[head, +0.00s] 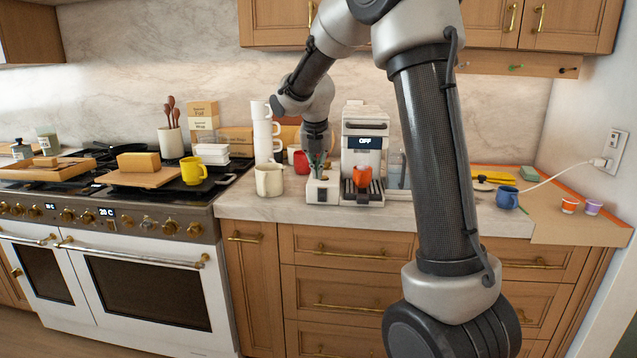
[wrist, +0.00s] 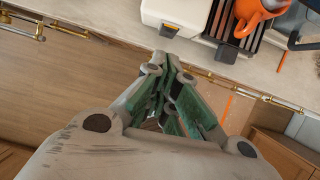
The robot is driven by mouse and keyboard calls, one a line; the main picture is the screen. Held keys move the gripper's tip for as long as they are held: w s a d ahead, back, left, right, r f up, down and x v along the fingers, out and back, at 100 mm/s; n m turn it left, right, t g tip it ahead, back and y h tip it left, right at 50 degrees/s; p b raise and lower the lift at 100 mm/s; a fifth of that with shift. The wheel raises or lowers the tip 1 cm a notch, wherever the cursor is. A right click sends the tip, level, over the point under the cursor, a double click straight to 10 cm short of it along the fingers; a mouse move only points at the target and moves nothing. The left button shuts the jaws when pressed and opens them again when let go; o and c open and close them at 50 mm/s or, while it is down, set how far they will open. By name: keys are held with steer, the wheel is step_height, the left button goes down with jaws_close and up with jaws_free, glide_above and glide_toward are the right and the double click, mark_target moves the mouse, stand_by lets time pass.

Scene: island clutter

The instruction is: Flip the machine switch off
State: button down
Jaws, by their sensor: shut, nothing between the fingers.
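The white coffee machine (head: 366,121) stands on the counter, and its display (head: 364,142) reads "OFF". A low white box section (head: 322,192) sits at its left, with a small dark switch on its front. My gripper (head: 316,166) is shut and empty, tips pointing down, at the low white box. In the wrist view its green-padded fingers (wrist: 172,66) are just short of the switch; I cannot tell whether they touch. The switch's position is unclear.
An orange mug (head: 362,176) stands on the machine's drip tray (head: 376,190). A cream mug (head: 269,179) and stacked white cups (head: 263,133) stand to the left. A blue mug (head: 507,197) is at the right. My arm hides part of the counter.

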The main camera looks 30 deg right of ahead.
steer(key=shift+s+a+r, duration=0.1)
steer(key=shift+r, duration=1.2)
steer(key=s+a+m+y, duration=0.2)
steer(key=s+m, duration=2.7)
steer(key=s, duration=0.7)
steer(key=shift+a+r+m, duration=0.15)
steer(key=shift+r+m, duration=0.2)
steer(key=shift+m, duration=0.05)
steer(key=shift+s, duration=0.1)
